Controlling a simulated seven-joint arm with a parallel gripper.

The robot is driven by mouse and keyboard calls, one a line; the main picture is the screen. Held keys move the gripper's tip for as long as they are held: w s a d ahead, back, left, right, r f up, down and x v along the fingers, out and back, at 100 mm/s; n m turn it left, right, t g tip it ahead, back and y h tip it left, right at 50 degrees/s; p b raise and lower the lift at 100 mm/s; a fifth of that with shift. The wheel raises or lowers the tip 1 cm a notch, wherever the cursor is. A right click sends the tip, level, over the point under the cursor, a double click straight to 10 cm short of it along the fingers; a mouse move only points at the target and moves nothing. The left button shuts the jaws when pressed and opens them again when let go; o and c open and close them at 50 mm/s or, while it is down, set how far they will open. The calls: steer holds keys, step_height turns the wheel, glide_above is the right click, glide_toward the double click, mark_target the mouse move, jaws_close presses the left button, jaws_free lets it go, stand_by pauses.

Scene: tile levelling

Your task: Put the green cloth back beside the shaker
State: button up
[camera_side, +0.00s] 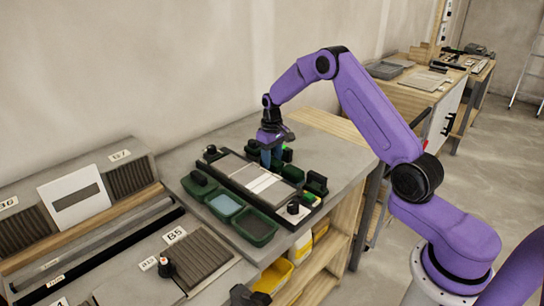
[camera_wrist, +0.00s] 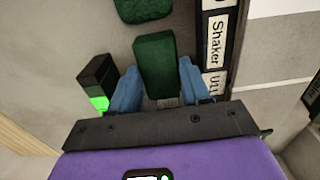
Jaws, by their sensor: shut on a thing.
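The green cloth (camera_wrist: 157,65) shows in the wrist view as a dark green, block-like piece between the two blue fingers of my gripper (camera_wrist: 160,88). The gripper is shut on it. A strip labelled "Shaker" (camera_wrist: 214,42) lies just right of the cloth; I cannot make out the shaker itself. In the side view my gripper (camera_side: 270,160) points down at the back end of the tile tray on the grey bench. The cloth is not clearly visible there, and I cannot tell whether it touches the bench.
A black block with a bright green part (camera_wrist: 97,84) stands close left of the fingers. Another green piece (camera_wrist: 142,10) lies ahead. In the side view, green tubs (camera_side: 254,226) sit in front of the tile tray (camera_side: 262,181). The bench's back right (camera_side: 325,150) is clear.

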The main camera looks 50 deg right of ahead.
stand_by(0.3)
steer(key=o, duration=1.4)
steer(key=shift+a, duration=0.15)
steer(key=shift+a, duration=0.1)
steer(key=shift+a+r, duration=0.1)
steer(key=shift+r, duration=1.2)
steer(key=shift+d+r, duration=0.2)
steer(key=shift+r, duration=1.15)
steer(key=shift+d+r, duration=0.15)
steer(key=shift+r, duration=1.2)
